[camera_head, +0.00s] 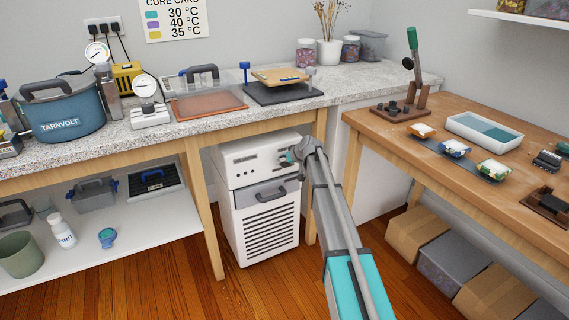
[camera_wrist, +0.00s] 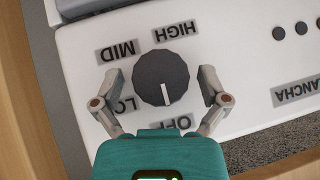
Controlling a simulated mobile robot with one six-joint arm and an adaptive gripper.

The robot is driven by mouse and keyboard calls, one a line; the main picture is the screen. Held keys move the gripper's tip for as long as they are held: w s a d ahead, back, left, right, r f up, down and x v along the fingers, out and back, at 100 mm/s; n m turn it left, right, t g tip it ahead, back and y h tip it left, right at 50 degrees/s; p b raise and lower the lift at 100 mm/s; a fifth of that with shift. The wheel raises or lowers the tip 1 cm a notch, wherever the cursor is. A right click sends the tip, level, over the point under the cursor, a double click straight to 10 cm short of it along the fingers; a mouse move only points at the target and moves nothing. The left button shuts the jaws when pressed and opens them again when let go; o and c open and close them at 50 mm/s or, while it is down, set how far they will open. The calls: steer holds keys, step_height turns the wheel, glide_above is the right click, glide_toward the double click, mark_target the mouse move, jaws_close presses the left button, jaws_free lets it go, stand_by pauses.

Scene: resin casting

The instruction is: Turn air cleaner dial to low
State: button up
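The air cleaner (camera_head: 232,162) is a white cabinet with a louvred front under the stone-topped bench. Its dark round dial (camera_wrist: 160,75) shows in the wrist view, with OFF, LOW, MID and HIGH labels around it, upside down. The dial's white pointer line points at the OFF label (camera_wrist: 171,122). The LOW label (camera_wrist: 122,105) is partly hidden by the left finger. My gripper (camera_wrist: 158,80) is open, with one finger on each side of the dial and a visible gap on both sides. In the head view my gripper (camera_head: 291,157) is at the upper right of the cleaner's front and covers the dial.
A drawer handle (camera_head: 271,196) sits below the control panel. A wooden bench leg (camera_head: 311,212) stands just right of the cleaner and another (camera_head: 204,215) on its left. The wooden table (camera_head: 400,148) is on the right. The floor in front is clear.

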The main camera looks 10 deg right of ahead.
steer(key=c, duration=0.9)
steer(key=shift+o, duration=0.2)
steer(key=shift+a, duration=0.1)
steer(key=shift+y, duration=0.4)
steer(key=shift+w+f+m+g+y+b, duration=0.1)
steer(key=shift+f+m+g+y+b, duration=0.15)
steer(key=shift+m+y+b, duration=0.5)
steer(key=m+y+b, duration=0.1)
steer(key=y+b, duration=0.2)
steer(key=b, duration=0.1)
steer(key=shift+f+m+g+y, duration=0.15)
steer(key=shift+m+g+y, duration=0.1)
steer(key=shift+m+y, duration=0.1)
steer(key=m+y+b, duration=0.1)
steer(key=y+b, duration=0.1)
steer(key=b, duration=0.2)
steer(key=shift+d+m, duration=0.2)
steer(key=shift+m, duration=0.2)
steer(key=shift+r+m+t+y+b, duration=0.2)
steer(key=shift+m+t+y+b, duration=0.2)
steer(key=shift+m+y+b, duration=0.7)
